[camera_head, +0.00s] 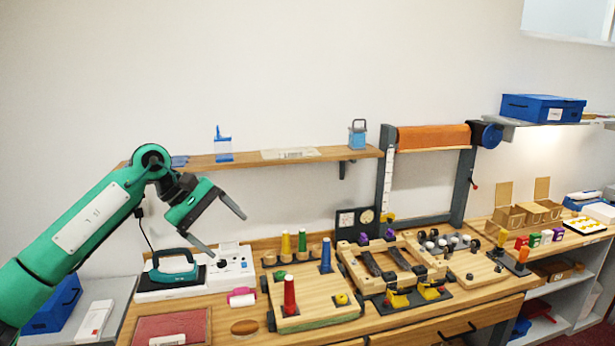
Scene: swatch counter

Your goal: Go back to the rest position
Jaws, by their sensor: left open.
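My left gripper (222,229) is at the end of the green arm that comes in from the left. Its two dark fingers are spread wide apart with nothing between them. It hangs in the air above the back left of the wooden counter, in front of the wall and below the shelf's front edge in the picture. One fingertip shows just above the white box beside the iron. My right gripper is not in view.
A teal iron (175,267) on its base stands below the gripper. A wall shelf (270,158) runs behind it. A wooden board with coloured pegs (313,297), a clamp frame (393,262) and an orange roll (433,137) lie to the right.

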